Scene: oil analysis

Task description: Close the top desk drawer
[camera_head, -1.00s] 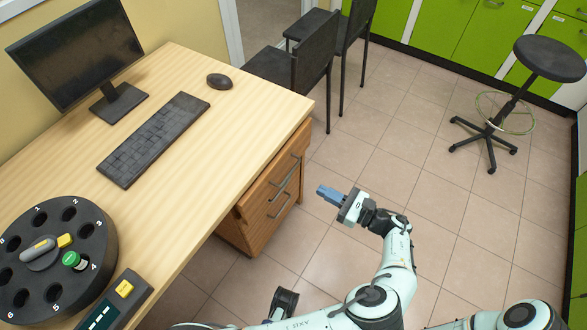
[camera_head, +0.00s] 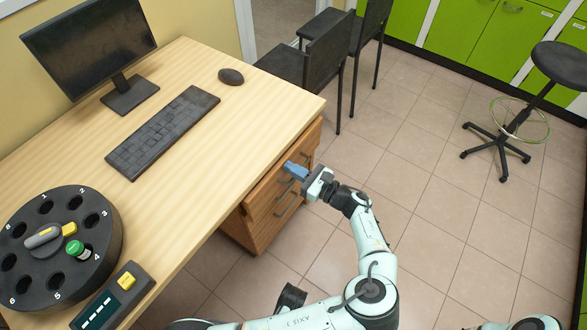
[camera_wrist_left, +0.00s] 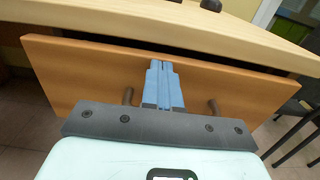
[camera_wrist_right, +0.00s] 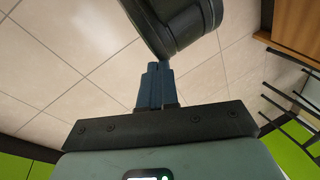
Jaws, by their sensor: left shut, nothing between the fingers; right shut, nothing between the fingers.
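The top drawer (camera_head: 268,190) is the upper wooden front of the cabinet under the desk. In the left wrist view its front (camera_wrist_left: 85,75) stands out a little, with a dark gap between it and the desktop. My left gripper (camera_head: 292,168) is shut and empty, with its blue fingertips at the top drawer front. In the left wrist view the fingers (camera_wrist_left: 163,72) overlap the front between the two handle posts; I cannot tell whether they touch it. My right gripper (camera_wrist_right: 155,80) is shut and empty over the floor, with a dark rounded part close ahead of it.
The wooden desk (camera_head: 200,150) holds a monitor (camera_head: 90,50), a keyboard (camera_head: 163,132), a mouse (camera_head: 231,76) and a round black centrifuge (camera_head: 30,225). Black chairs (camera_head: 320,65) stand beyond the desk's far end. A stool (camera_head: 505,135) stands at the right. The tiled floor between is clear.

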